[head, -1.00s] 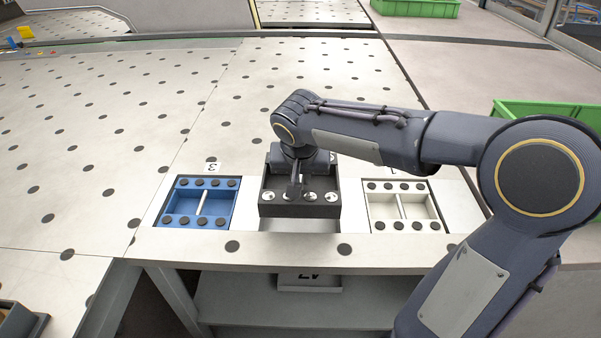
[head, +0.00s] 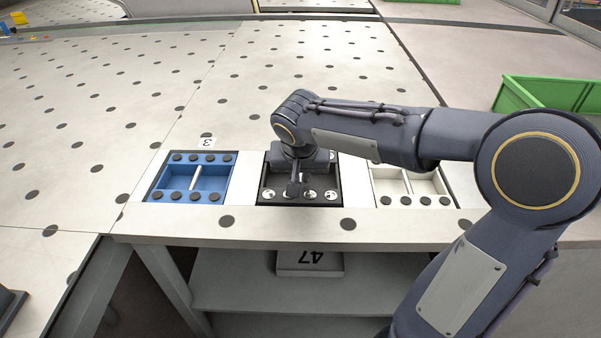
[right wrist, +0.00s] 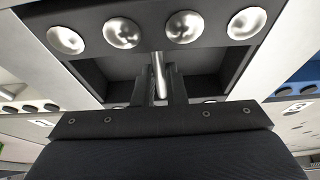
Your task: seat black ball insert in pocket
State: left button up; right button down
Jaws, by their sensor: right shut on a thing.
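The black ball insert (head: 320,184) has silver balls along its near edge in the head view. It lies between a blue insert and a white insert, and its top looks about level with theirs. In the right wrist view the insert (right wrist: 152,36) shows its row of silver balls and a silver middle bar. My right gripper (head: 294,190) points down into the insert, shut on that bar (right wrist: 159,72). The arm and gripper hide the insert's far part. The pocket's floor is hidden beneath the insert. My left gripper is not in view.
The blue insert (head: 180,196) sits at the left and the white insert (head: 422,189) at the right, partly behind my arm. A tray marked 47 (head: 310,268) is on the shelf below. A green crate (head: 540,96) stands at the far right.

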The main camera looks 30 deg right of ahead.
jog(key=shift+f+b, duration=0.5)
jog(key=shift+f, duration=0.05)
dwell(0.6)
jog(key=c, duration=1.4)
grip_release()
jog(key=v, duration=0.7)
jog(key=shift+s+a+r+p, duration=0.1)
jog(key=shift+s+r+p, duration=0.05)
jog(key=shift+r+p, duration=0.25)
jog(key=s+n+y+p, duration=0.1)
jog(key=s, duration=0.2)
jog(key=s+y+p, duration=0.1)
jog(key=s, duration=0.3)
jog(key=s+n+y+p, duration=0.1)
jog(key=s+p, duration=0.1)
jog(key=s, duration=0.2)
jog(key=shift+s+a+f+n, duration=0.1)
jog(key=shift+a+f+n, duration=0.15)
jog(key=shift+a+n, duration=0.05)
jog(key=s+a+y, duration=0.1)
jog(key=s, duration=0.1)
jog(key=s+a+f+n+t+y+p, duration=0.1)
jog(key=s+a, duration=0.1)
jog(key=s, duration=0.1)
jog(key=s+a+f+n+t+y+p, duration=0.1)
jog(key=s, duration=0.1)
jog(key=shift+s+a+f, duration=0.25)
jog(key=shift+s+a, duration=0.1)
jog(key=shift+s, duration=0.05)
